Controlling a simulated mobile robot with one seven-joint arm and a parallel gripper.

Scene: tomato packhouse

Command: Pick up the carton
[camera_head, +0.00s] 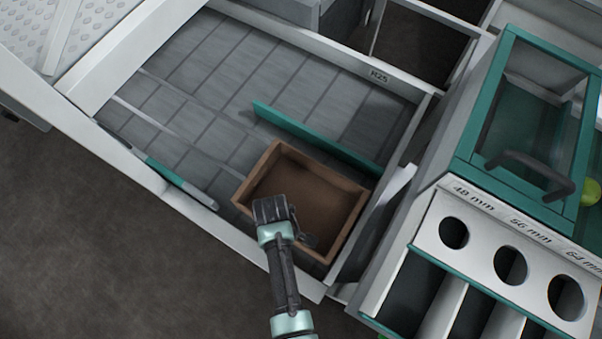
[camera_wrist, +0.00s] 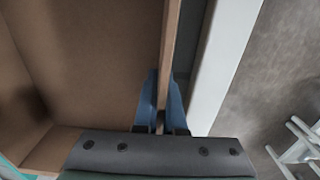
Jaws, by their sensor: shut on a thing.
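The carton (camera_head: 335,190) is an open, empty brown box on the grey slatted surface in the head view. Its inside (camera_wrist: 85,60) fills the left of the wrist view. My gripper (camera_wrist: 162,108) has its two blue fingers on either side of the carton's thin wall, shut on it. In the head view my gripper (camera_head: 272,212) is over the carton's near side, and the wrist hides part of that wall. I cannot tell whether the carton's base touches the surface.
A teal divider (camera_head: 310,136) stands just behind the carton. A white rail (camera_head: 245,236) runs along the near edge. To the right is a sizing unit with round holes (camera_head: 511,265) and a teal-framed lid (camera_head: 490,100). Slatted surface (camera_head: 205,75) lies free at upper left.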

